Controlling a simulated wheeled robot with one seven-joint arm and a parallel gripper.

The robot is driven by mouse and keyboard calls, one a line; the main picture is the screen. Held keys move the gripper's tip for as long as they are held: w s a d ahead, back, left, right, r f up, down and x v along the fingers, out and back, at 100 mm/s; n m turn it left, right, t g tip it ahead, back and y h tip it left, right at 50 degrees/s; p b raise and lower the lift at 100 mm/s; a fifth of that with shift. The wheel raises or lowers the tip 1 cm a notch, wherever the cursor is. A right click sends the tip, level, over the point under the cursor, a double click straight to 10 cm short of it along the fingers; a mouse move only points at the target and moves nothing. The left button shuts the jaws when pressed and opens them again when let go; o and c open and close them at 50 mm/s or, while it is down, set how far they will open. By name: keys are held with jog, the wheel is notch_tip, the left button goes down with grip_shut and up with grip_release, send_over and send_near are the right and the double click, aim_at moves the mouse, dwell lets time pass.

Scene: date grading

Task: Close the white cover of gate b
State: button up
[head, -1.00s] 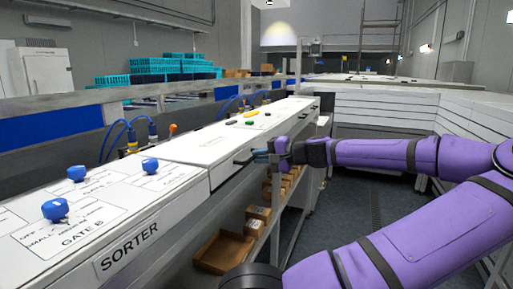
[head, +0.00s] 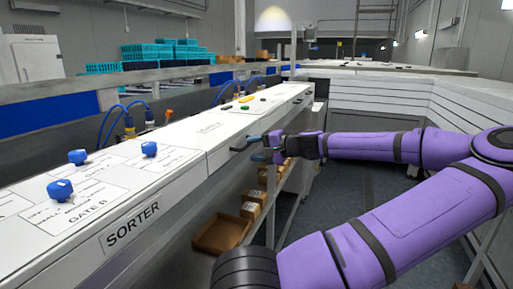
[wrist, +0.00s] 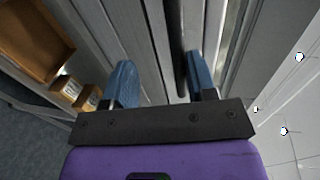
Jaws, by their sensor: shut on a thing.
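A long white machine front marked SORTER (head: 133,225) runs along the left. A GATE B label (head: 90,214) is on its top beside a blue knob (head: 60,190). Right of this panel is a white covered section (head: 215,128) with a dark handle (head: 240,149) on its front edge. My gripper (head: 262,148) is at that handle. In the wrist view its blue fingers (wrist: 162,82) stand on either side of a dark bar (wrist: 178,55), nearer the right finger. I cannot tell whether this section is gate b's cover, or whether it is open.
More blue knobs (head: 149,149) stand on the panel. An open brown box (head: 222,234) and small cartons (head: 250,208) sit on a low shelf under the machine. Teal crates (head: 170,52) are stacked behind. The floor (head: 345,200) right of the machine is clear.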

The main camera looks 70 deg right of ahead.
jog(key=shift+w+f, duration=0.1)
jog(key=shift+f, duration=0.1)
jog(key=v, duration=1)
jog(key=shift+s+r, duration=0.2)
jog(key=shift+s, duration=0.15)
jog(key=shift+a+r, duration=0.1)
